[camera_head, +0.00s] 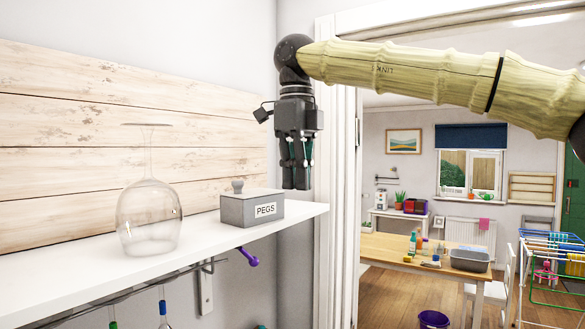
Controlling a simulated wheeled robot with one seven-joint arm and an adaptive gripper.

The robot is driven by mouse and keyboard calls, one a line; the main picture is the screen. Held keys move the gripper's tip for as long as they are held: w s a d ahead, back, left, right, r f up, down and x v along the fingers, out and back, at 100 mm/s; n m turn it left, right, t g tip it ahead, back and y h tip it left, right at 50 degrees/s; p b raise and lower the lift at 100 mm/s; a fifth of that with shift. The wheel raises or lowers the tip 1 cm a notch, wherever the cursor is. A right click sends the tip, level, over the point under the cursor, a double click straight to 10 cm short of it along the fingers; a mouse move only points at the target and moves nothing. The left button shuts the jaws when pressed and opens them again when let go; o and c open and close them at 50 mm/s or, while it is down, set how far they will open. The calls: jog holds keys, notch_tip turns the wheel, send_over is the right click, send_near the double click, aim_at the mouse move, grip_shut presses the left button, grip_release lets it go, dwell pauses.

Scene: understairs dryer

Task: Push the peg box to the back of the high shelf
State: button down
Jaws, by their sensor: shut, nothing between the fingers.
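The peg box (252,208) is a small grey box with a knobbed lid and a "PEGS" label. It stands upright on the white high shelf (130,278), near the shelf's right end and its front edge. My gripper (297,186) points down just to the right of the box, with its fingers close together. It looks apart from the box, with its tips near the height of the lid. The exact depth between them is hard to tell.
An upturned clear wine glass (149,215) stands on the shelf left of the box. Wooden planks (70,130) line the wall behind. A rail with hanging items runs below the shelf. A doorway at right opens onto a room with a table (400,250).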

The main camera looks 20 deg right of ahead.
aim_at(279, 210)
jog(key=shift+w+a+f+p, duration=0.45)
jog(key=shift+f+p, duration=0.35)
jog(key=shift+f, duration=0.35)
jog(key=shift+w+a+f+p, duration=0.3)
jog(key=shift+w+f+p, duration=0.25)
jog(key=shift+f+p, duration=0.45)
jog(key=shift+w+a+f+p, duration=0.45)
jog(key=shift+f+p, duration=0.2)
jog(key=shift+f, duration=0.6)
jog(key=shift+w, duration=0.15)
